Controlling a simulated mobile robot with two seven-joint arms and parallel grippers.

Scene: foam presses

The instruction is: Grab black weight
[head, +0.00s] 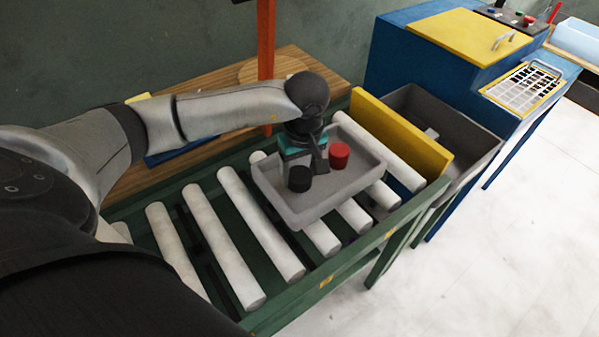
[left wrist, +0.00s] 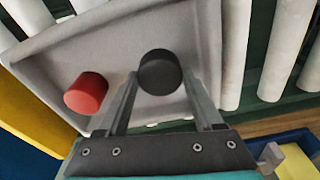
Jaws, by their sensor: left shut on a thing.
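The black weight (head: 299,179) is a short dark cylinder inside the grey tray (head: 304,213) on the roller conveyor. My left gripper (head: 309,166) reaches down into the tray and is shut on it. In the left wrist view the black weight (left wrist: 160,73) sits between the two finger ends. I cannot tell whether it still touches the tray floor. A red weight (head: 339,154) stands in the same tray, to the right of the gripper and apart from it; it also shows in the left wrist view (left wrist: 86,93). My right gripper is not in view.
A yellow board (head: 403,135) stands across the conveyor right of the tray, with a dark grey bin (head: 482,150) beyond it. An orange post (head: 266,45) rises behind. Bare rollers (head: 228,250) lie to the left of the tray. A blue machine with a yellow lid (head: 465,37) stands at the back right.

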